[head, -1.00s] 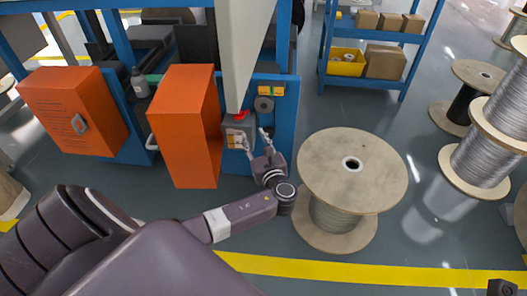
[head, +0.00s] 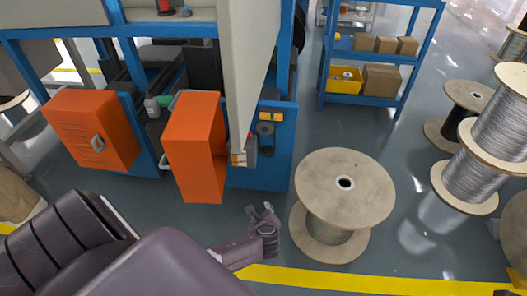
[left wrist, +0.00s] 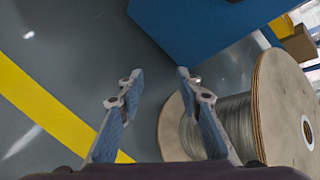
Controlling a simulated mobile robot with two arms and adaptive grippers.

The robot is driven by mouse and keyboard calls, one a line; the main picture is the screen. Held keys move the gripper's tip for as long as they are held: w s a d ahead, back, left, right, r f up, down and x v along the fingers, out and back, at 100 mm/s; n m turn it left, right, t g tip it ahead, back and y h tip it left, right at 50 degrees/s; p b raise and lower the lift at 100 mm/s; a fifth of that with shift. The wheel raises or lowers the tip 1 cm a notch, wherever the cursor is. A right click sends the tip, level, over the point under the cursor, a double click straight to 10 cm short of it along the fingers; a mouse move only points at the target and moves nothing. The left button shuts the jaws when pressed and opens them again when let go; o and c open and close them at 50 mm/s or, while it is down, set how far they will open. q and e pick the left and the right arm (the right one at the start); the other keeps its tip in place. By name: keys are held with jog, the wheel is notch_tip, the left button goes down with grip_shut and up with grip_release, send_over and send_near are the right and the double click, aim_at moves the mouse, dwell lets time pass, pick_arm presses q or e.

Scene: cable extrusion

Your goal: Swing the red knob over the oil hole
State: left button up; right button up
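I cannot make out the oil hole. My left gripper (head: 262,212) is below and in front of the box, apart from it, above the floor. In the left wrist view its fingers (left wrist: 158,78) are spread with nothing between them. My right gripper does not show.
A wooden cable spool (head: 343,185) stands just right of my left gripper and also fills the right of the left wrist view (left wrist: 285,115). An open orange door (head: 193,150) juts out left of the box. Grey floor lies in front, with a yellow line (head: 330,277).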

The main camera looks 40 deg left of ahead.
pick_arm(q)
jog(key=s+d+f+n+g+h+p, duration=0.1)
jog(key=s+d+f+n+h+p, duration=0.1)
jog(key=s+d, duration=0.2)
jog(key=shift+s+d+f+p, duration=0.25)
jog(key=shift+s+f+p, duration=0.05)
jog(key=shift+s+f, duration=0.15)
